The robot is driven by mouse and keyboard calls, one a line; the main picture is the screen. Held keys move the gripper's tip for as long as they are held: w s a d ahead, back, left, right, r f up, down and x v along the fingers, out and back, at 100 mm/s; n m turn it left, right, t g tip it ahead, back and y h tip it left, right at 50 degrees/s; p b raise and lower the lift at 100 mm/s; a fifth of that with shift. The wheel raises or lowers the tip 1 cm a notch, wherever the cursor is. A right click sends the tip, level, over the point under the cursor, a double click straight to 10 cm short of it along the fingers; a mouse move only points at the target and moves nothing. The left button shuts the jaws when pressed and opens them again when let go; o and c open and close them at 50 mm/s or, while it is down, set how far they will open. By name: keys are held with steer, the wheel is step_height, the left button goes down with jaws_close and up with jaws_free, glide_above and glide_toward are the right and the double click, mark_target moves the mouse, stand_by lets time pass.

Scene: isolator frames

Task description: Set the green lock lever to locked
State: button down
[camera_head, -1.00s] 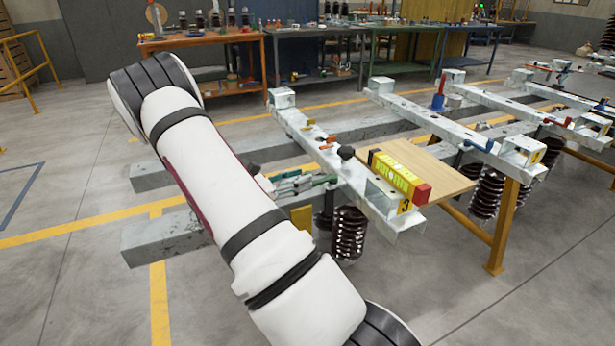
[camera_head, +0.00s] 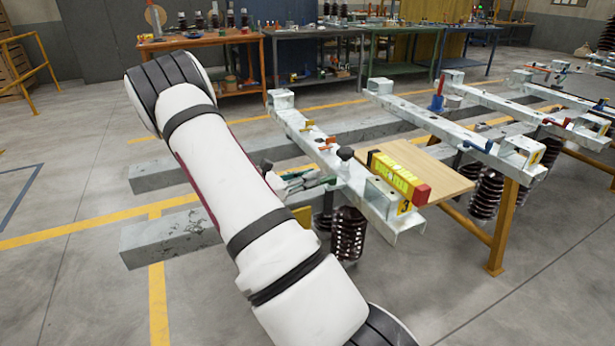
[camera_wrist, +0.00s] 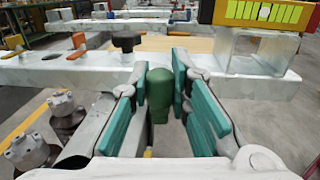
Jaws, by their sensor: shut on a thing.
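The green lock lever (camera_wrist: 159,95) shows in the wrist view as a rounded dark green grip standing between my fingers. It sits in front of a pale steel beam (camera_wrist: 62,74). My gripper (camera_wrist: 161,84) has teal pads on both sides of the lever and is shut on it. In the head view my gripper (camera_head: 308,182) is at the near side of the beam, partly behind my arm. The lever's pivot is hidden, and I cannot tell which end of its travel it is at.
A black knob (camera_head: 345,153) stands on the beam close by. A yellow block with a red end (camera_head: 398,176) sits at the beam's near end, beside a wooden board (camera_head: 440,178). Orange levers (camera_head: 327,143) are farther along. Coil springs (camera_head: 348,235) hang below.

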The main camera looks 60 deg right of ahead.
steer(key=s+d+n+t+p, duration=0.3)
steer(key=s+n+t+p, duration=0.6)
steer(key=p, duration=1.7)
steer(key=shift+s+d+t+h, duration=0.15)
steer(key=shift+s+t+h, duration=0.25)
steer(key=shift+s+t, duration=1.45)
steer(key=shift+w+d+t, duration=0.1)
steer(key=shift+w+t, duration=0.55)
steer(key=c, duration=1.5)
jaws_free()
steer(key=shift+o, duration=0.2)
